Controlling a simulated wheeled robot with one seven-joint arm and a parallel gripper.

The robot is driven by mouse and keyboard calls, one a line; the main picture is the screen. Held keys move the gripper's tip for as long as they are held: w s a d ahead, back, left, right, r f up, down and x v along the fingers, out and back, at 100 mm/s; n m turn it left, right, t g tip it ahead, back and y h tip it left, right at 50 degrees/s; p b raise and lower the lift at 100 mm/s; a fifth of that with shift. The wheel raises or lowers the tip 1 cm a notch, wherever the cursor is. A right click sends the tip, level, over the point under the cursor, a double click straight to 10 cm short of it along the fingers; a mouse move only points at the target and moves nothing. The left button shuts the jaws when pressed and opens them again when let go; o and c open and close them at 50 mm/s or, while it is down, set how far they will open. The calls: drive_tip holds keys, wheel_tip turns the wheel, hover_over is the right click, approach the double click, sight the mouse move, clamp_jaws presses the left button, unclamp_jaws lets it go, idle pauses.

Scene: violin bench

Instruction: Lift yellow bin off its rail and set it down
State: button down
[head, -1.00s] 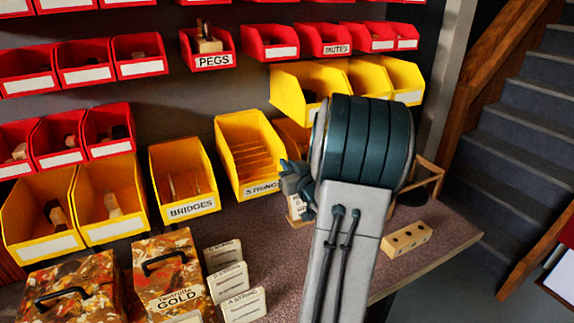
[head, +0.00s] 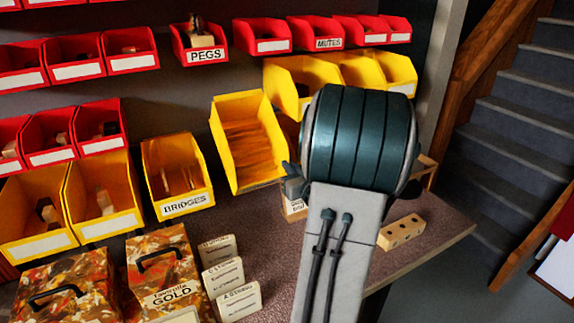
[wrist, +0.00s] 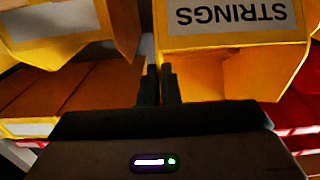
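The yellow bin labelled STRINGS (head: 222,147) is in the middle of the head view, right of the BRIDGES bin (head: 165,157). It is tilted, and its brown slatted inside shows. In the wrist view its yellow front with the upside-down STRINGS label (wrist: 228,14) is at upper right. My gripper (wrist: 160,84) has its two dark fingers close together at that bin's left edge, seemingly pinching its wall. In the head view my gripper is mostly hidden behind my arm, at the bin's lower right. Whether the bin's back is clear of the rail is hidden.
More yellow bins (head: 388,72) hang at upper right, and red bins line the rows above. Boxes (head: 165,283) and small string packets (head: 238,300) stand on the bench at front left. The speckled bench top (head: 275,245) has bare space below the bin. A wooden block (head: 401,230) lies right.

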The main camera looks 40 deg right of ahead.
drive_tip(key=b+v, duration=0.4)
drive_tip(key=v, duration=0.8)
drive_tip(key=shift+b, duration=0.35)
idle(0.9)
drive_tip(key=shift+s, duration=0.15)
drive_tip(key=shift+a, duration=0.1)
idle(0.4)
